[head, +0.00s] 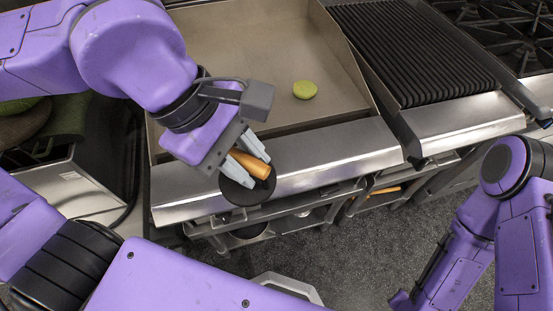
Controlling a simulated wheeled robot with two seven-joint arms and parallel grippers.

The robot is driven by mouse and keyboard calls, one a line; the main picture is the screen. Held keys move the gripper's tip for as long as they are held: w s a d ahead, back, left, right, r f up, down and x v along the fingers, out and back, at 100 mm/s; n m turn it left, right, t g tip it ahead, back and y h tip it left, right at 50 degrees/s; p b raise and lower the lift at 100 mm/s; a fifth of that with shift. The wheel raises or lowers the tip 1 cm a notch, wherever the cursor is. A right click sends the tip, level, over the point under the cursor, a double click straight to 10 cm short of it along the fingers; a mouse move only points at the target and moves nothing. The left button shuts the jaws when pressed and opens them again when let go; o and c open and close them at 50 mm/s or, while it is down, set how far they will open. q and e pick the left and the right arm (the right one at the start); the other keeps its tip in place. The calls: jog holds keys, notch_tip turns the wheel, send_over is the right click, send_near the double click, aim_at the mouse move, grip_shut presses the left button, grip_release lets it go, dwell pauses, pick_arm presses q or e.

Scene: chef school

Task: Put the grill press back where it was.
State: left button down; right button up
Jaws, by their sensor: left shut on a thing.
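The grill press (247,196) is a round black plate with an orange-brown wooden handle. My left gripper (258,172) is shut on the handle, with one grey finger on each side. The press appears over the front steel ledge of the griddle, partly past its front edge. I cannot tell whether it touches the ledge. The flat griddle (235,50) lies behind it. A small round green patty (305,89) is on the griddle surface. My right arm shows at the right edge, but its gripper is out of view.
A ribbed black grill (410,50) stands right of the griddle, with burner grates (495,25) beyond it. A raised metal wall separates griddle and grill. A steel ledge (340,150) runs along the front. Shelves sit below, and grey floor (370,245) is open in front.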

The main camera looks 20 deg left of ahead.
pick_arm(q)
jog(key=shift+w+d+p, duration=0.1)
jog(key=shift+p, duration=0.2)
jog(key=w+f+p, duration=0.3)
jog(key=w+p, duration=0.1)
jog(key=w+f+p, duration=0.3)
jog(key=w+p, duration=0.2)
jog(key=w+f+p, duration=0.4)
jog(key=shift+w, duration=0.25)
jog(key=shift+f, duration=1.6)
jog(key=shift+f, duration=0.1)
jog(key=c, duration=0.8)
grip_release()
jog(key=shift+c, duration=0.2)
